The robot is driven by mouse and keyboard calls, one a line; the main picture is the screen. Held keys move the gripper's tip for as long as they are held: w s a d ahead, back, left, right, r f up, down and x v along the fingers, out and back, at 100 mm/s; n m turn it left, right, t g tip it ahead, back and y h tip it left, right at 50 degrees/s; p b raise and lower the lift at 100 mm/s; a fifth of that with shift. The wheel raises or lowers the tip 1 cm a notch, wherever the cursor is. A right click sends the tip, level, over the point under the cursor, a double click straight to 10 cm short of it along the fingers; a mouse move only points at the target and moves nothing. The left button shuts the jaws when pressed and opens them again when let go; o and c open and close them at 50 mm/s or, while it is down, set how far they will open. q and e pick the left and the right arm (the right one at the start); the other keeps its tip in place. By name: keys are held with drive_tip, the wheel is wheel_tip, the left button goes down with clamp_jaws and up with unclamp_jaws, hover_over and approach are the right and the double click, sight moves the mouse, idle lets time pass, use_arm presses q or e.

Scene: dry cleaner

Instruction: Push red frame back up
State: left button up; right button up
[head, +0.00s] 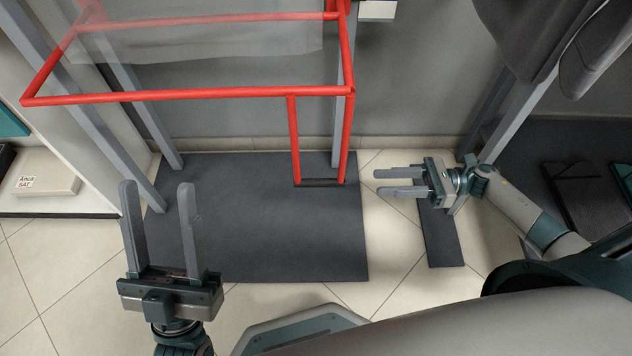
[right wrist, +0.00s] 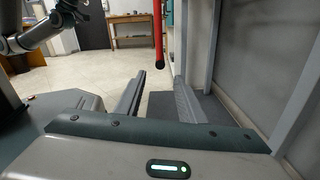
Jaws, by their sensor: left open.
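The red frame (head: 190,96) is a tubular rectangle held out level between grey posts in the head view. A narrow red loop (head: 294,140) hangs from its front right corner, with a dark bar at its lower end. My left gripper (head: 157,187) is open and empty, in front of and below the frame's left part, apart from it. My right gripper (head: 400,182) is open and empty, to the right of the loop, its fingers pointing left. In the right wrist view, a red tube (right wrist: 158,38) hangs beyond the fingers (right wrist: 160,95), not touching them.
A dark mat (head: 270,235) lies on the tiled floor under the frame. A clear sheet (head: 200,42) lies across the frame's back part. Dark garments (head: 530,35) hang at the upper right. A white shelf with a box (head: 45,172) stands at left.

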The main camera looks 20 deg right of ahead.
sight(300, 183)
drive_tip(key=x, duration=1.7)
drive_tip(key=shift+a+f, duration=0.15)
drive_tip(key=shift+a, duration=0.05)
clamp_jaws()
